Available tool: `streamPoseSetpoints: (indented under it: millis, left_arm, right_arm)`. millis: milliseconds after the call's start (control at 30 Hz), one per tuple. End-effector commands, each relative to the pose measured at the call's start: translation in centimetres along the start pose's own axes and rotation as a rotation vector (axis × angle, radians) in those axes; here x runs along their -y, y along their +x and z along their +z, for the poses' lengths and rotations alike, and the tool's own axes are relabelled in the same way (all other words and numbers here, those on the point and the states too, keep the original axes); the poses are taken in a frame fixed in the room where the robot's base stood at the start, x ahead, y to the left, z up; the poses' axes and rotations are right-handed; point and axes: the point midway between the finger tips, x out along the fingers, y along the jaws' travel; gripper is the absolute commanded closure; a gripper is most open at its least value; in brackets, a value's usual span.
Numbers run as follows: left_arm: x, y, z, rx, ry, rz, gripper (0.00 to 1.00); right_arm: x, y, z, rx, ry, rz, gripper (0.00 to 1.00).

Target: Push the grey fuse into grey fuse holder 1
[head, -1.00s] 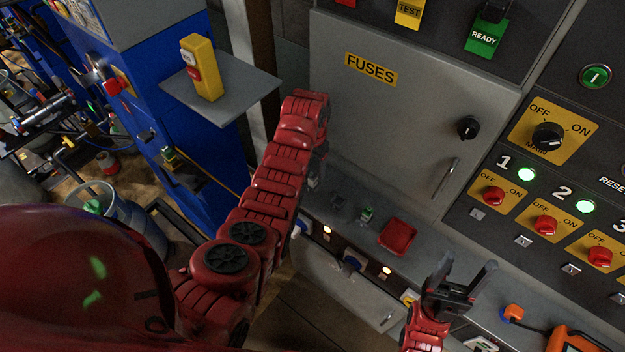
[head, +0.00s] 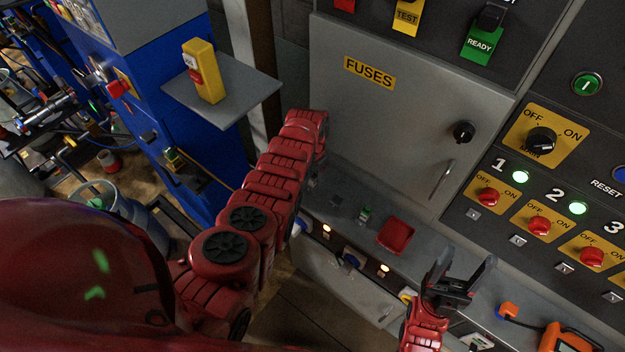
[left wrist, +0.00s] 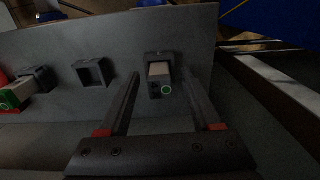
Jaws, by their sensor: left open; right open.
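In the left wrist view, a small fuse with a pale grey top and dark front (left wrist: 155,87) sits in a dark grey holder (left wrist: 152,56) on the grey ledge. A green ring shows on its front. How deep it sits, I cannot tell. My left gripper (left wrist: 161,73) is open, one finger on each side of the fuse, with gaps visible. In the head view my left arm mostly hides that gripper and fuse. My right gripper (head: 458,272) is open and empty above the ledge at the lower right.
Left of the fuse in the wrist view are an empty holder (left wrist: 92,73) and a holder with a green-and-white fuse (left wrist: 14,96). A red tray (head: 396,236) lies on the ledge. The grey FUSES cabinet door (head: 400,120) rises behind. A yellow device (head: 204,72) stands on a side shelf.

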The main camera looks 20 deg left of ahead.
Motion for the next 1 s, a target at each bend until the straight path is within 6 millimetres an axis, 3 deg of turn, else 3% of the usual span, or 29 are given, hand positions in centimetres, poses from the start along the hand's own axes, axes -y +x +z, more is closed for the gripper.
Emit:
streamPoseSetpoints:
  millis: [267,633,1000]
  left_arm:
    - [0.01,0.01,0.04,0.001,0.0,0.0,0.35]
    - [0.01,0.02,0.06,0.002,-0.001,0.001,0.98]
    - [0.01,0.0,0.06,0.002,-0.001,0.001,1.0]
  right_arm:
    - [0.0,0.0,0.0,0.0,0.0,0.0,0.35]
    - [0.0,0.0,0.0,0.0,0.0,0.0,0.35]
    - [0.0,0.0,0.0,0.0,0.0,0.0,0.35]
